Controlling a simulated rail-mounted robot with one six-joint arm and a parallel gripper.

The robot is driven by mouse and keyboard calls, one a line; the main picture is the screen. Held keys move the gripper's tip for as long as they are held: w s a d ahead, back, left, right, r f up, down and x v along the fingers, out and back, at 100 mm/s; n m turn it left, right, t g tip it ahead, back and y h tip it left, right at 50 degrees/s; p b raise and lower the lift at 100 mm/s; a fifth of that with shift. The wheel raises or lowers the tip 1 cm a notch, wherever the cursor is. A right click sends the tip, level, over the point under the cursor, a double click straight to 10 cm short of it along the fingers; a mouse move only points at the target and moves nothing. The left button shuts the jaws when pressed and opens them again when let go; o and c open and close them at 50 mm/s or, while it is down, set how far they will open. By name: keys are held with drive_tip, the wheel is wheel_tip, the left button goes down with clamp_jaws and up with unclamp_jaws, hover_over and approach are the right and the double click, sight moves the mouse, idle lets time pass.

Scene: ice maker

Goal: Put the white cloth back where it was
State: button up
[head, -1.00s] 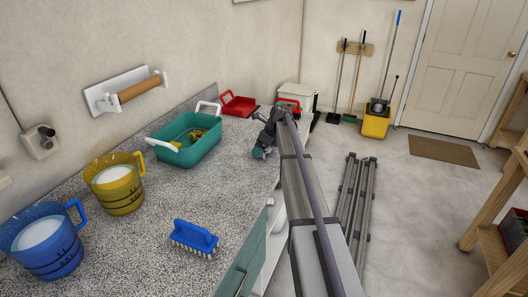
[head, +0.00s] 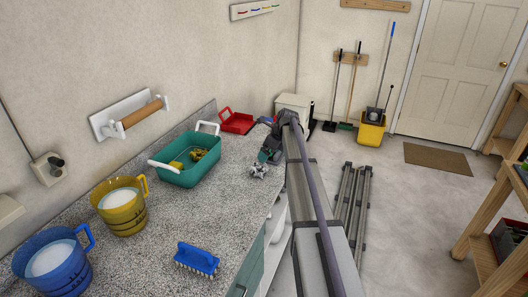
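I cannot make out a white cloth clearly in the head view. My gripper (head: 260,170) is low over the right side of the speckled counter (head: 215,215), to the right of the teal tub. A small pale grey, jagged form shows at its end. I cannot tell whether this is only the fingers or also something held. The opening between the fingers is too small to see. My arm hides part of the counter's right edge and what lies behind it.
A teal tub (head: 187,173) with yellow things, a red dustpan-like tray (head: 237,123), a yellow jug (head: 122,214), a blue jug (head: 57,268) and a blue brush (head: 197,257) stand on the counter. A white bin (head: 294,104) is beyond it. The counter's middle is clear.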

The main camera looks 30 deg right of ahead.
drive_tip(key=s+a+n+g+h, duration=0.1)
drive_tip(key=s+a+n, duration=1.2)
drive_tip(key=s+n, duration=0.2)
drive_tip(key=s+a+r+n+g+h+p, duration=0.1)
drive_tip(key=s+a+n+g+h, duration=0.1)
drive_tip(key=s+a+n, duration=1.2)
drive_tip(key=s, duration=0.5)
drive_tip(key=shift+s+n, duration=0.15)
drive_tip(key=shift+n, duration=0.25)
drive_tip(key=shift+r, duration=0.15)
